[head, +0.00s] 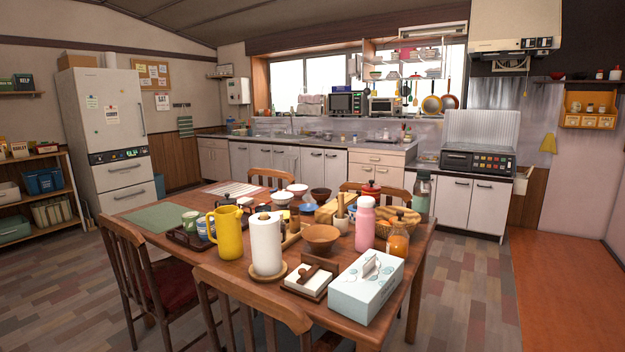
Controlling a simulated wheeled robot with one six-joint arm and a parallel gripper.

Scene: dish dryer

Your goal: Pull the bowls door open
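No door in the head view can be read as the bowls door at this distance. A tall white cabinet-like appliance (107,115) stands at the left, with small paper labels on its upper door, a dark control strip in the middle and a drawer below. Its doors look shut. A dark-fronted countertop appliance (345,104) stands by the window, with a smaller silver one (383,106) to its right. Both look closed. Several bowls, including a brown one (320,238) and a white one (282,198), sit on the dining table. My gripper is not in view.
The crowded wooden table (345,310) with chairs (135,275) fills the foreground. A tissue box (366,288), yellow jug (227,232) and paper roll (265,243) stand near its front. Open floor (465,290) lies right of the table; more floor (45,290) shows at left.

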